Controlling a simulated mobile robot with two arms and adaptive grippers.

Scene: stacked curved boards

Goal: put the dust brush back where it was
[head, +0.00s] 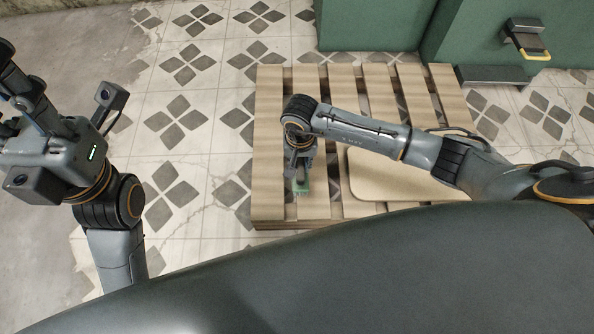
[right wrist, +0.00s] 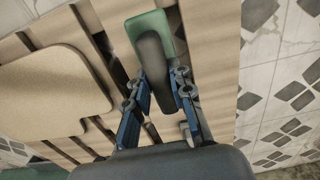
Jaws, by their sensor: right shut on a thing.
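The dust brush has a green head and a dark handle. In the head view its green part (head: 301,187) shows below my right gripper (head: 300,165), over the left part of the slatted wooden pallet (head: 268,130). In the right wrist view, my right gripper (right wrist: 160,78) is shut on the dark handle of the brush (right wrist: 151,48), and the green head points away from me. Whether the brush touches the slats, I cannot tell. My left gripper (head: 22,92) is at the far left, away from the pallet; its fingers are unclear.
A tan board with rounded corners (head: 375,182) lies on the pallet right of the brush, partly behind my right arm; it also shows in the right wrist view (right wrist: 50,92). Green cabinets (head: 375,25) stand behind. Tiled floor (head: 185,120) left of the pallet is clear.

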